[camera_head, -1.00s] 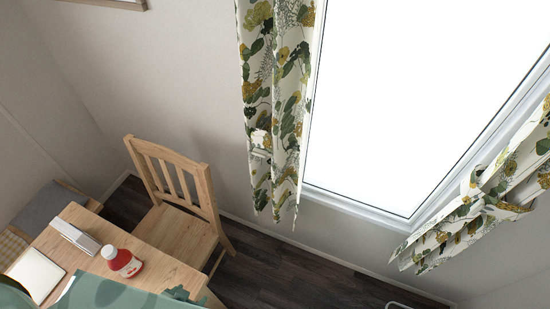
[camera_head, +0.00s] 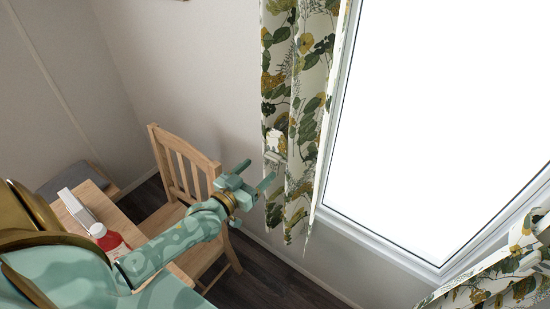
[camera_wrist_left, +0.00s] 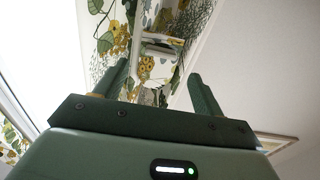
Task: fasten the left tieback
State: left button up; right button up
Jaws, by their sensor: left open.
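The left curtain (camera_head: 300,100), white with green and yellow leaves, hangs straight down at the window's left edge. The left tieback (camera_head: 276,141) shows as small white pieces at the curtain's left edge. It also shows in the left wrist view (camera_wrist_left: 158,50), beyond my fingers, as a pale band or clip in front of the patterned cloth. My left gripper (camera_head: 257,174) is open and empty, just left of the curtain and a little below the tieback in the head view. Whether the fingers touch the cloth cannot be told. My right gripper is out of view.
A wooden chair (camera_head: 182,170) stands below and left of my left gripper. A table with a red bottle (camera_head: 112,243) is at lower left, partly behind my arm. The right curtain (camera_head: 490,285) is gathered at the window's right side. The wall left of the curtain is clear.

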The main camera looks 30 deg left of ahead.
aim_at(271, 159)
pick_arm(q)
jog(key=w, duration=0.5)
jog(key=w+b, duration=0.1)
jog(key=w, duration=0.2)
jog(key=shift+d, duration=0.25)
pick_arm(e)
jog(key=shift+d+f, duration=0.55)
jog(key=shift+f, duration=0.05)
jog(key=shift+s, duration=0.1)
pick_arm(q)
jog(key=c, duration=1.3)
